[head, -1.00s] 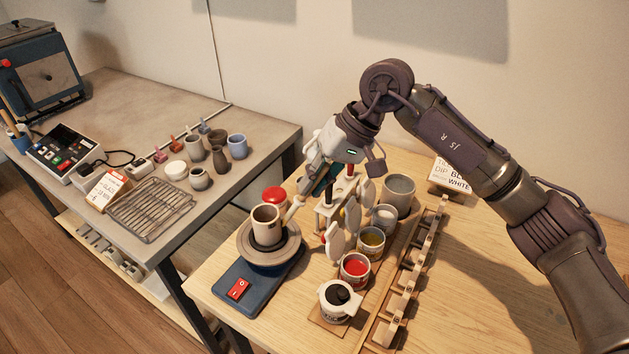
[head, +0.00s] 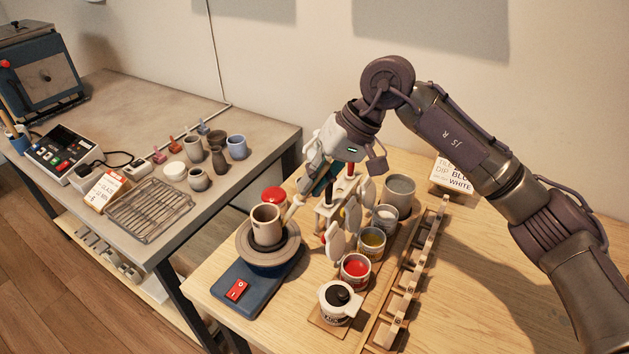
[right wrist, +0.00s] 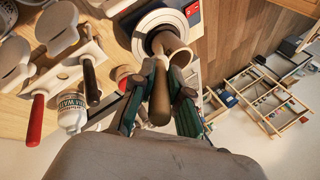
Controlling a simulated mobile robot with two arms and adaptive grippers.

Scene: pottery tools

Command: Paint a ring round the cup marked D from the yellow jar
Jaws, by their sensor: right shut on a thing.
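A beige cup (head: 265,226) with a dark mark on its side stands upright on the round turntable (head: 290,245); I cannot read the mark. My right gripper (head: 312,182) is shut on a paint brush, whose brown handle (right wrist: 160,98) shows between the fingers in the right wrist view. The brush's pale end (head: 292,211) is close beside the cup's right side; I cannot tell whether it touches. The yellow jar (head: 372,243) stands open right of the brush rack, between the red and white jars. My left gripper is out of view.
The brush rack (head: 327,212) with hanging round tags stands close to my right gripper. The red jar (head: 355,269), black jar (head: 340,303), white jar (head: 385,217) and grey pot (head: 398,193) line up nearby. A red switch (head: 237,290) is on the turntable base.

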